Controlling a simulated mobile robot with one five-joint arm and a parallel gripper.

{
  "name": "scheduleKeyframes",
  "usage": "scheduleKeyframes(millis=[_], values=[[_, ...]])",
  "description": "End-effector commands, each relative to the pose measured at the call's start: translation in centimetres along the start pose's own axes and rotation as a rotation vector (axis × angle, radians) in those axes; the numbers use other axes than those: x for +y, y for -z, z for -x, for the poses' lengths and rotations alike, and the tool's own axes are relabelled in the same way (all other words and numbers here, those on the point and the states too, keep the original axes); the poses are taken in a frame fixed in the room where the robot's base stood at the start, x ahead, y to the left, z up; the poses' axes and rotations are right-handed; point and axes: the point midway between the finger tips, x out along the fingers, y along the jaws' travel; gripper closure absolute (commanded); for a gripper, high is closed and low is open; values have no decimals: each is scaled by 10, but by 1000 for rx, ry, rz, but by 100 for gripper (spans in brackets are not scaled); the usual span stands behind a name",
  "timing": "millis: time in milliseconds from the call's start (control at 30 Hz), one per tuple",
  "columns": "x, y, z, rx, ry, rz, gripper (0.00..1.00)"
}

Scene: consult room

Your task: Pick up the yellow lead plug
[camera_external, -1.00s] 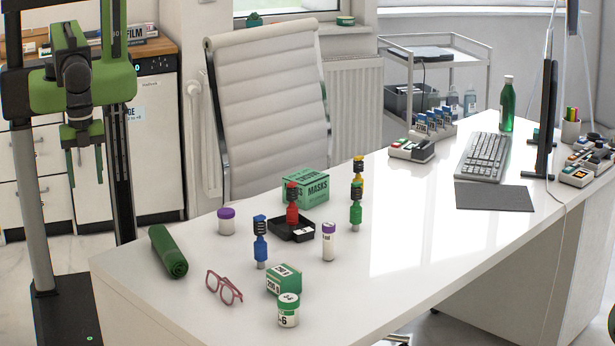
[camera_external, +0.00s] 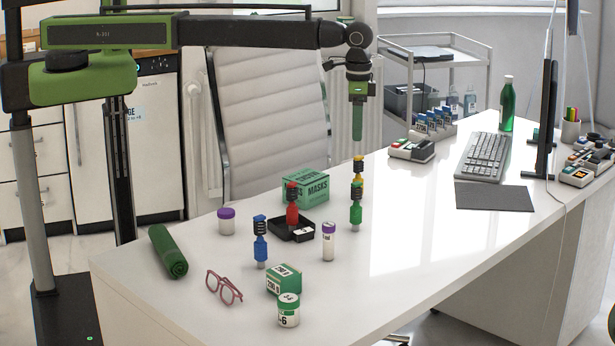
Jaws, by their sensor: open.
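The yellow lead plug (camera_external: 358,168) stands upright on the white desk, with a dark ribbed part on it. A green lead plug (camera_external: 355,213) stands in front of it and hides its lower part. My gripper (camera_external: 357,138) points down above the yellow plug, with a gap between fingertips and plug in the picture. I see its fingers nearly edge-on, one behind the other. It is open and holds nothing. How its depth compares with the plug's is hard to tell.
A red plug (camera_external: 292,212) stands at a black tray (camera_external: 281,231), and a blue plug (camera_external: 260,248) stands farther left. A green masks box (camera_external: 306,187) and a purple-capped vial (camera_external: 328,243) are near.

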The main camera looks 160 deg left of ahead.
Motion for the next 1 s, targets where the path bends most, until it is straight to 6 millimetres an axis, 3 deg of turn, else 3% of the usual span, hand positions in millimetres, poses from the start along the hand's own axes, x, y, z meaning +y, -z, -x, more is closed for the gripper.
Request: scheduleKeyframes(millis=[33,100,200,367,467,900,1000], values=[[-32,3,2,0,-1,37,45],[-58,6,2,0,-1,67,45],[-72,7,2,0,-1,82,45],[-72,6,-4,0,-1,81,45],[-71,6,-18,0,-1,81,45],[-70,6,-110,0,0,80,45],[-70,6,-122,0,-1,80,45]])
